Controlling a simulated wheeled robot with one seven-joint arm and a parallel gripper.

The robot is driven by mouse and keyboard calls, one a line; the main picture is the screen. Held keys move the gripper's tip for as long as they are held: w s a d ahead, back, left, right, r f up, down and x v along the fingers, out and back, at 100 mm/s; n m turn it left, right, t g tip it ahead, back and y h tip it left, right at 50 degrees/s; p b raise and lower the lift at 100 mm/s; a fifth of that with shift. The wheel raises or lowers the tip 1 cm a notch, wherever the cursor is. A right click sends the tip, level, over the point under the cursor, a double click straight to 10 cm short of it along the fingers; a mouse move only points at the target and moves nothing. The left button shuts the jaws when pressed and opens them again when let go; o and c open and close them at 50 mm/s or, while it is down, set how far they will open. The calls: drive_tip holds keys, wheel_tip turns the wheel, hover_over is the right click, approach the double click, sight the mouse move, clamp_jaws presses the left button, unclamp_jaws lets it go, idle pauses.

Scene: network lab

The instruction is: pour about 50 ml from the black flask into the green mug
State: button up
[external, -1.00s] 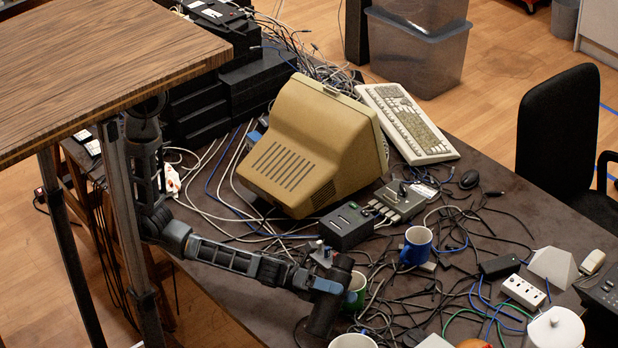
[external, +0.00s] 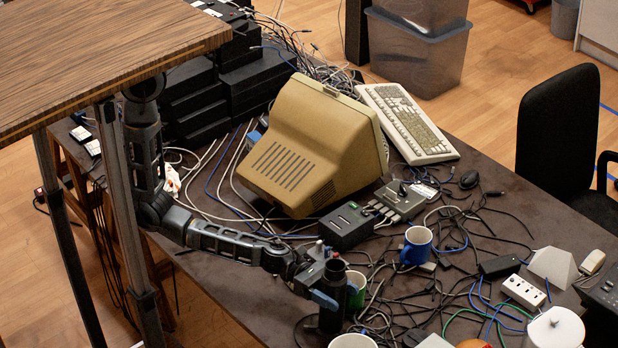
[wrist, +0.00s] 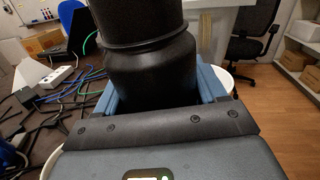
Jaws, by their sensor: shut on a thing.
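The black flask (external: 332,317) stands about upright near the table's front edge, its open top facing up. My gripper (external: 325,299) is shut around its body. In the wrist view, the flask (wrist: 152,68) fills the space between the blue fingers. I cannot tell whether its base touches the table. The green mug (external: 356,292) stands just right of the flask and is partly hidden behind it. Its contents are not visible.
A blue mug (external: 416,248) stands further back right, and a white mug (external: 353,342) stands close in front. Cables cover much of the dark table around them. A beige monitor (external: 310,150) and a black box (external: 346,226) stand behind.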

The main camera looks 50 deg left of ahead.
drive_tip(key=shift+w+r+m, duration=0.1)
drive_tip(key=shift+r+m, duration=0.3)
drive_tip(key=shift+r, duration=0.5)
idle(1.0)
drive_tip(key=shift+w, duration=0.1)
idle(1.1)
